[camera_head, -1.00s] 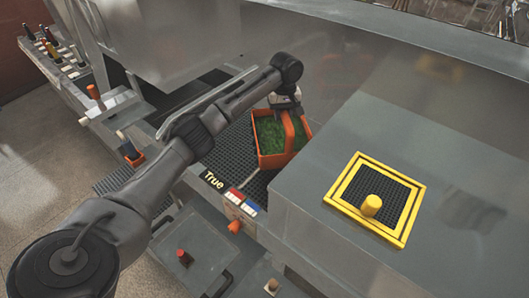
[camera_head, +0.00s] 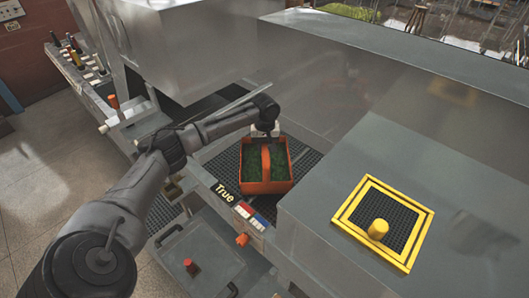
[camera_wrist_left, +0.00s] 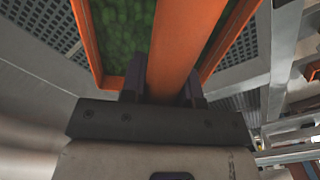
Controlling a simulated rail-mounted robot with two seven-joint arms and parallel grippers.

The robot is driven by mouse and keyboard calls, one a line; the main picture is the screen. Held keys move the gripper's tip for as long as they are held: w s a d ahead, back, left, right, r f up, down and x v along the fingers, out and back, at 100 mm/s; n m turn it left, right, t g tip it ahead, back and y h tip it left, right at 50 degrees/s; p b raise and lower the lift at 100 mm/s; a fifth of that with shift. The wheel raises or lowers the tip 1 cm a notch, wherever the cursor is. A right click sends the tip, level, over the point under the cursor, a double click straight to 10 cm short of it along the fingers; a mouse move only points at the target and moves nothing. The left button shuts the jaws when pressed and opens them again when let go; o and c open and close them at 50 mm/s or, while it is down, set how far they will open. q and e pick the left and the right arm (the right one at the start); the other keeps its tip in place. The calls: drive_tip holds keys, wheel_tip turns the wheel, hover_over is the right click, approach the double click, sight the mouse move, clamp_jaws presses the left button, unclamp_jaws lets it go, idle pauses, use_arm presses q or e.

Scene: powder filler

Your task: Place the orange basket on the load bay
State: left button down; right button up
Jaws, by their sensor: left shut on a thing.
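The orange basket (camera_head: 282,186) with green contents sits over the dark perforated surface of the bay (camera_head: 226,165), behind the "True" label. I cannot tell if it touches that surface. My left gripper (camera_head: 265,134) is at the basket's far side, on its central handle. In the left wrist view, the gripper's dark fingers (camera_wrist_left: 163,85) are shut around the orange handle (camera_wrist_left: 180,45), with green contents beside it. My right gripper is not in view.
A yellow-framed square pad with a yellow knob (camera_head: 378,229) lies on the metal housing at right. Tall metal housings stand behind and right of the bay. A panel with a red knob (camera_head: 190,265) is at the front. Several bottles (camera_head: 74,55) stand at far left.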

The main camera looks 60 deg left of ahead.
use_arm(q)
drive_tip(key=shift+f+p, duration=0.5)
drive_tip(key=shift+f, duration=1.55)
drive_tip(key=c, duration=0.9)
unclamp_jaws()
drive_tip(key=shift+f, duration=0.1)
drive_tip(key=shift+o, duration=0.2)
wheel_tip(320, 180, up, 11)
drive_tip(key=shift+f+b, duration=0.15)
drive_tip(key=shift+b, duration=0.6)
drive_tip(key=shift+r, duration=0.8)
